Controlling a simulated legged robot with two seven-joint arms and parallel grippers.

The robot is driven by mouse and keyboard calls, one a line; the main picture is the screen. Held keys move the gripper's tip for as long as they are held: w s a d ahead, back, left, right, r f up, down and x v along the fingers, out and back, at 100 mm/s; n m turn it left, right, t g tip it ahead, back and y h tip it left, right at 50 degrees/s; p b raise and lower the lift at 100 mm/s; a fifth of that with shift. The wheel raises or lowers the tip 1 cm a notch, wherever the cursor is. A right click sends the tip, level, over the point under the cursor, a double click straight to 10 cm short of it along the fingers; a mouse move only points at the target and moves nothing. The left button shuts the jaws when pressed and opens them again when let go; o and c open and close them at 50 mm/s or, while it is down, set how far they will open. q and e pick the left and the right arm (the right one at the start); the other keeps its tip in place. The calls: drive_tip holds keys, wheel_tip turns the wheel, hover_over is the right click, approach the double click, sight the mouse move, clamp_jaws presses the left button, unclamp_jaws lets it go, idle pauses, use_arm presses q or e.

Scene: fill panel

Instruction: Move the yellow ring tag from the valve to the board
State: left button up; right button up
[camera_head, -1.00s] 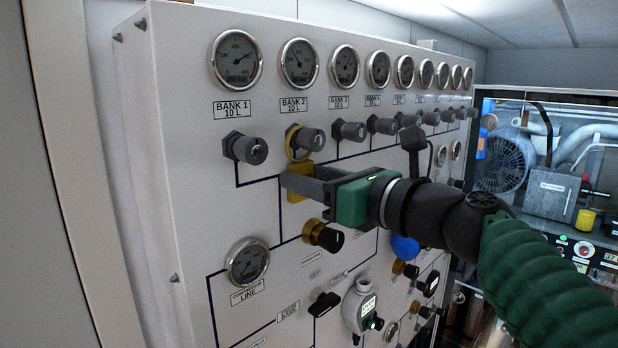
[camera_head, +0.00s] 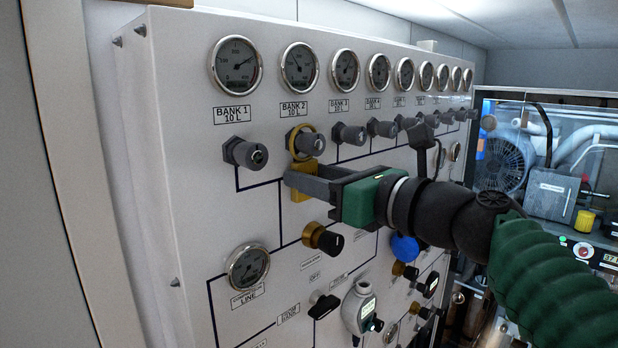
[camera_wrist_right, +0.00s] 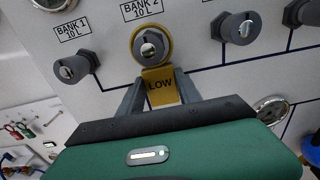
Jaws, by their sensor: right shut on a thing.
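The yellow ring tag (camera_head: 304,190) has its ring around the Bank 2 valve (camera_head: 310,142) on the grey panel. In the wrist view the ring still encircles the valve knob (camera_wrist_right: 150,45). My left gripper is not in view.
The Bank 1 valve (camera_head: 245,152) is left of the tag and the Bank 3 valve (camera_head: 348,134) right of it. Gauges (camera_head: 299,66) run above. A brass-collared black knob (camera_head: 322,238) sits below my gripper. A compressor cabinet (camera_head: 545,165) stands at the right.

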drive_tip(key=b+v, duration=0.1)
drive_tip(key=v, duration=0.5)
idle(0.8)
idle(1.4)
